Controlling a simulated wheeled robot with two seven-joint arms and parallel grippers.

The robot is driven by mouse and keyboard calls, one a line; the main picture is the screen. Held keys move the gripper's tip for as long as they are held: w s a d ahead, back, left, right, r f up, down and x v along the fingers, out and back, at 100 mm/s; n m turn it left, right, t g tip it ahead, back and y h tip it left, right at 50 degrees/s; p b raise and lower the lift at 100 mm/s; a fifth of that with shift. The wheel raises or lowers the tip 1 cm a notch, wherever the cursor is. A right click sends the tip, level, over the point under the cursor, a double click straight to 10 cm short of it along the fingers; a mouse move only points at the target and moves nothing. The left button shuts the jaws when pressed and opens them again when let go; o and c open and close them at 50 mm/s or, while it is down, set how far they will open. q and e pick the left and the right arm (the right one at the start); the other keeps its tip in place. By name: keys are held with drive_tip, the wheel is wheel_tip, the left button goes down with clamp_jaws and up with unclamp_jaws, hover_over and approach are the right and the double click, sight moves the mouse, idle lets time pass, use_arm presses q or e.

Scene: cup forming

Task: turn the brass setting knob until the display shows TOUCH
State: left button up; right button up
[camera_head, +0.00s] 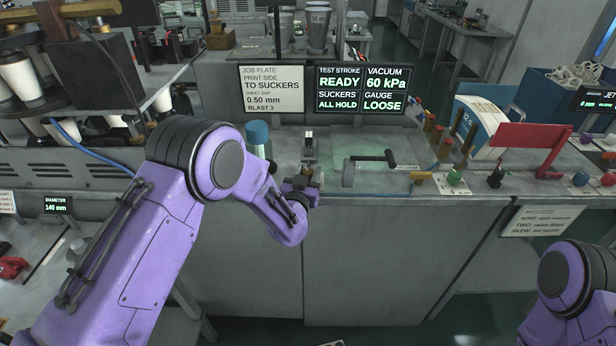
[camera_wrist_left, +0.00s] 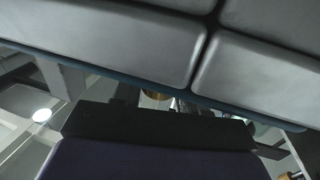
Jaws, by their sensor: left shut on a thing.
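The display (camera_head: 361,90) stands at the back of the bench. It reads READY, 60 kPa, ALL HOLD, and its gauge field shows LOOSE. My left gripper (camera_head: 306,182) is at the front edge of the bench, below a small dark upright fitting. Only a small part of the knob shows between the fingers. In the head view the knob is hidden by the gripper. My right arm shows at the lower right, but its gripper is out of view.
A job plate sign (camera_head: 271,91) stands left of the display. A blue-topped cylinder (camera_head: 258,138) is close to my left wrist. A black-handled lever (camera_head: 376,158) and a green button (camera_head: 454,177) are to the right. Large grey panels (camera_wrist_left: 110,45) fill the upper wrist view.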

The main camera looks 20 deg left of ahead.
use_arm(q)
drive_tip(key=shift+m+h+b, duration=0.8)
drive_tip(key=shift+m+h, duration=0.4)
drive_tip(key=shift+h, duration=0.7)
drive_tip(key=o, duration=0.9)
drive_tip(key=shift+o, duration=0.2)
drive_tip(key=shift+s, duration=0.1)
